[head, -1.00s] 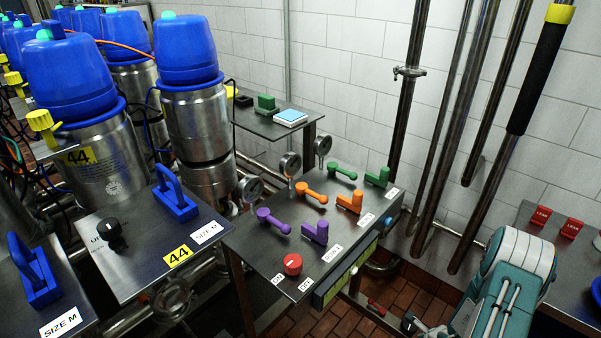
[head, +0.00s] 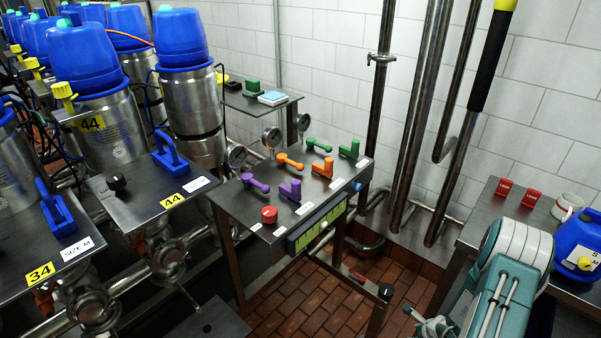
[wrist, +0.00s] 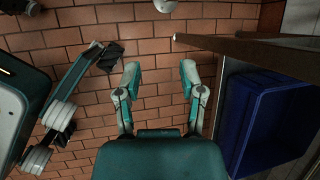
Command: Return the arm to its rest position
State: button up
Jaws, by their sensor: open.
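My gripper (wrist: 160,78) is open and empty in the wrist view. Its two teal and grey fingers stand apart above the red brick floor (wrist: 100,60), touching nothing. My teal and white arm (head: 505,275) is folded at the lower right of the head view, in front of the right-hand table. In the head view I cannot clearly tell the fingers from other parts of mine at the bottom edge.
The valve table (head: 225,192) with purple, orange and green handles and a red knob (head: 269,214) stands mid-view. The right table (head: 478,215) holds two red blocks (head: 531,198), a mug and a blue canister (head: 573,245). A blue crate (wrist: 268,120) sits close right of my gripper.

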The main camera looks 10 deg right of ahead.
jog(key=w+a+r+n+t+y, duration=0.1)
jog(key=w+a+r+n, duration=0.25)
jog(key=r, duration=0.45)
jog(key=w+a+r+n+t+y, duration=0.1)
jog(key=w+a+r+n, duration=0.3)
jog(key=r, duration=0.5)
jog(key=a+r+n+g+y, duration=0.1)
jog(key=a+r+n, duration=0.75)
jog(key=r, duration=0.75)
jog(key=s+a+r+n+g, duration=0.1)
jog(key=s+a+r+n, duration=0.4)
jog(key=s+a+r, duration=0.4)
jog(key=s+a+r+n+h, duration=0.1)
jog(key=s+r+n+h, duration=0.3)
jog(key=s, duration=0.8)
jog(key=shift+s+a+r+n+t, duration=0.3)
jog(key=shift+r+n, duration=0.9)
jog(key=shift+r, duration=0.4)
